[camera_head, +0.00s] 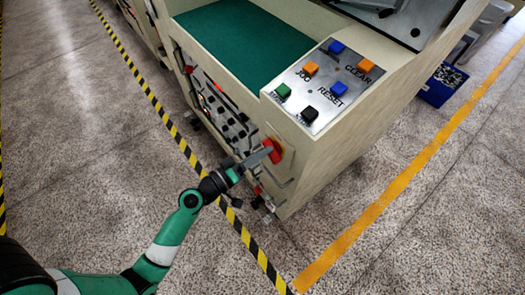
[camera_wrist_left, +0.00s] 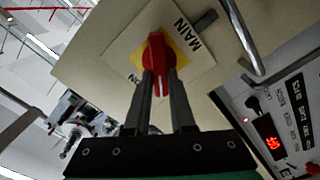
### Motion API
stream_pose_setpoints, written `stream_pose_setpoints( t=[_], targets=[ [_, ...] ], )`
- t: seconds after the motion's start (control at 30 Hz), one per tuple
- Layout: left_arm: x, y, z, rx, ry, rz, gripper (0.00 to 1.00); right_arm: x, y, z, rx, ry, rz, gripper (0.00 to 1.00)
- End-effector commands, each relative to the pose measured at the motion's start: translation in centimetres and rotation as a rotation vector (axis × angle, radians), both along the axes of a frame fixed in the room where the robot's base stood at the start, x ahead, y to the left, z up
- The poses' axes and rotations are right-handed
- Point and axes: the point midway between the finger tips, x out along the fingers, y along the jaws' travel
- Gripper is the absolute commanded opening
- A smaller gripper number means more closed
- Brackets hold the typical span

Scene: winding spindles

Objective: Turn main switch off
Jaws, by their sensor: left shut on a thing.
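The main switch is a red rotary knob (camera_wrist_left: 157,50) on a yellow and white plate (camera_wrist_left: 126,41) lettered MAIN. It is on the side of the cream machine and also shows as a red knob in the head view (camera_head: 275,147). My left gripper (camera_wrist_left: 160,75) is shut on the red knob, one finger on each side of it. In the head view my left gripper (camera_head: 262,156) reaches the switch from the lower left. The lettering at the plate's lower edge is partly hidden, so the switch position is hard to read. My right gripper is not in view.
A metal handle (camera_wrist_left: 243,38) stands out from the panel close to the switch. A display panel with red digits (camera_wrist_left: 270,143) is at the right. The machine top carries a button panel (camera_head: 322,82). A blue crate (camera_head: 442,84) stands on the floor, which is otherwise open at right.

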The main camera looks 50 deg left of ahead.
Motion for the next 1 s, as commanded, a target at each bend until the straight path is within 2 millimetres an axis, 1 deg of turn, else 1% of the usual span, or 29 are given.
stream_pose_setpoints(
  t=[0.3,0.5,0.7,1.0],
  targets=[
    [0.02,0.2,-0.16,-0.297,0.008,0.001,0.0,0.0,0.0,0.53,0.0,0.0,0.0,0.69],
    [0.02,0.26,-0.34,-0.455,0.013,0.001,0.0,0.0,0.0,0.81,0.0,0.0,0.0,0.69],
    [0.02,0.29,-0.5,-0.567,0.016,0.001,0.0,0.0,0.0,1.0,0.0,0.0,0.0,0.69],
    [0.02,0.29,-0.62,-0.642,0.018,0.002,0.0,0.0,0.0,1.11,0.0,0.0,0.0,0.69]
  ],
)
